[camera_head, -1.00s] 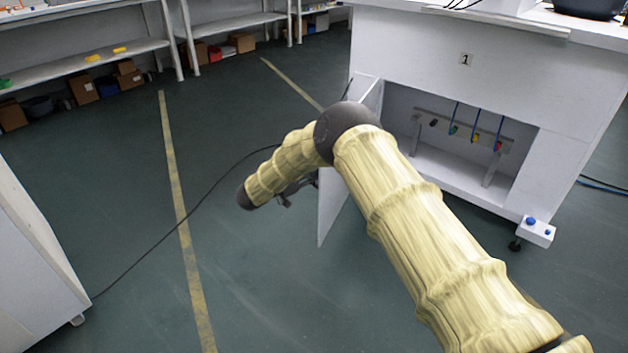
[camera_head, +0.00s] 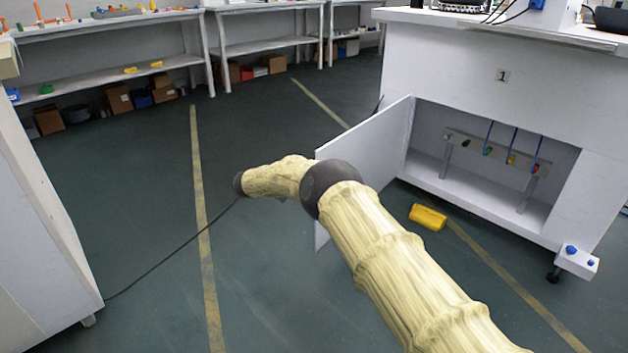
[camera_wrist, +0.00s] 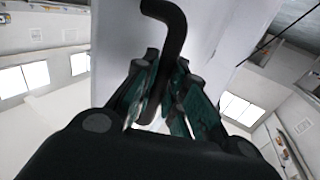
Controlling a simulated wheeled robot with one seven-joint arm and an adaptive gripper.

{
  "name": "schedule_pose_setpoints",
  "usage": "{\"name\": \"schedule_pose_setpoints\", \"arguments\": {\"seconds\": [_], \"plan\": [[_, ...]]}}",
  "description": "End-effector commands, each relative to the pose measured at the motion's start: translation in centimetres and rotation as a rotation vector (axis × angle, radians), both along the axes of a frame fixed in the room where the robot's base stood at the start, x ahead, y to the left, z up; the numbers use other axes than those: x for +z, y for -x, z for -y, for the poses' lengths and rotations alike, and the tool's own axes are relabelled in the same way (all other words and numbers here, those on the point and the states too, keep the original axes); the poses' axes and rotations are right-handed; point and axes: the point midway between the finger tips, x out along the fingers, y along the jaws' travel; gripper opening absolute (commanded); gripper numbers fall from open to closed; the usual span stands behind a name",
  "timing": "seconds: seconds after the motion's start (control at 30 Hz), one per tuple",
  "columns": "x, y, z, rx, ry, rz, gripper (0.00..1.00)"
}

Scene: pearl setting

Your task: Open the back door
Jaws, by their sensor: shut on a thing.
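The white back door (camera_head: 368,150) stands swung out from the left side of the opening in the white cabinet marked 1 (camera_head: 470,65). My arm crosses in front of the door and hides part of it in the head view. In the wrist view, the door (camera_wrist: 205,30) has a dark bent handle (camera_wrist: 168,45). My gripper (camera_wrist: 155,112) is shut on this handle, with the fingers on both sides of its lower part. In the head view my gripper is hidden behind my arm and cannot be made out.
Inside the cabinet a rack (camera_head: 490,152) carries blue cords and small coloured parts. A yellow object (camera_head: 428,216) lies on the floor before the opening. Floor left of the door is clear except for a cable.

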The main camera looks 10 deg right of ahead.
Motion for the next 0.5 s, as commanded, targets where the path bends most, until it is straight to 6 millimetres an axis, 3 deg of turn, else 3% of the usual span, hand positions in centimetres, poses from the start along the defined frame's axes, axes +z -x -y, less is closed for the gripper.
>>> {"name": "schedule_pose_setpoints", "arguments": {"seconds": [0.5], "plan": [[0.28,-1.39,1.26,-0.047,0.003,0.006,0.0]]}}
